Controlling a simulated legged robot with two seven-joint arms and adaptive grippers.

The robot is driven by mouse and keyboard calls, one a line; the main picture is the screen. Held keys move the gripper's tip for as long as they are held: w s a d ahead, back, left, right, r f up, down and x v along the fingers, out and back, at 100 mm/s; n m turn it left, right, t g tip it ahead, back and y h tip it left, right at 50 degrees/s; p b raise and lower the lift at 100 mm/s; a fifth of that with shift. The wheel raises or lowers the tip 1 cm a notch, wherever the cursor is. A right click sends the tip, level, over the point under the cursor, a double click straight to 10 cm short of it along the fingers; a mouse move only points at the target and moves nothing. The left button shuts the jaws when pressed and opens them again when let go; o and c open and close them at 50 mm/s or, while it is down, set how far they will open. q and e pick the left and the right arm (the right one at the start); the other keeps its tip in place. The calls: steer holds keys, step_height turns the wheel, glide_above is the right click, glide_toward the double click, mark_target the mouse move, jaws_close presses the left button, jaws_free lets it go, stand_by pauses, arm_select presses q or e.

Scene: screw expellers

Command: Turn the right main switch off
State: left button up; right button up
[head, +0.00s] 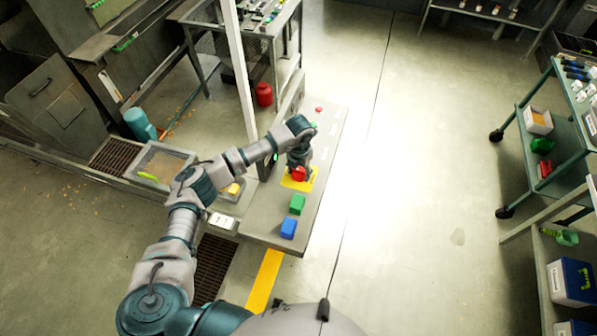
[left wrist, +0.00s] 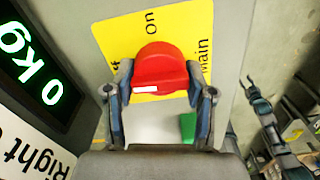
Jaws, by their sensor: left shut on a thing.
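The red main switch knob (head: 298,174) stands on a yellow plate (head: 289,185) on the grey console (head: 325,150). In the left wrist view the red knob (left wrist: 160,68) has a white mark near its lower left edge, and the yellow plate (left wrist: 190,38) shows "on" and "Main". My left gripper (head: 299,168) reaches down onto the knob from above. In the left wrist view its two fingers (left wrist: 163,92) are on either side of the knob, shut on it. My right gripper is not seen clearly in the head view.
A digital display (left wrist: 40,65) reading "0 kg" and a sign (left wrist: 30,150) reading "Right" are beside the plate. A green cart (head: 555,130) stands at the right; the floor between is clear.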

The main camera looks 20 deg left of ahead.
mark_target(300, 169)
arm_select(q)
steer(key=shift+w+r+n, duration=0.1)
steer(key=shift+w+n, duration=0.05)
steer(key=shift+n, duration=0.5)
steer(key=shift+w+r+n, duration=0.1)
steer(key=shift+w+n, duration=0.05)
steer(key=shift+n, duration=0.5)
steer(key=shift+s+f, duration=0.1)
steer(key=shift+f, duration=0.05)
steer(key=o, duration=1.2)
steer(key=shift+s, duration=0.1)
step_height(300, 169, up, 12)
steer(key=shift+f, duration=0.1)
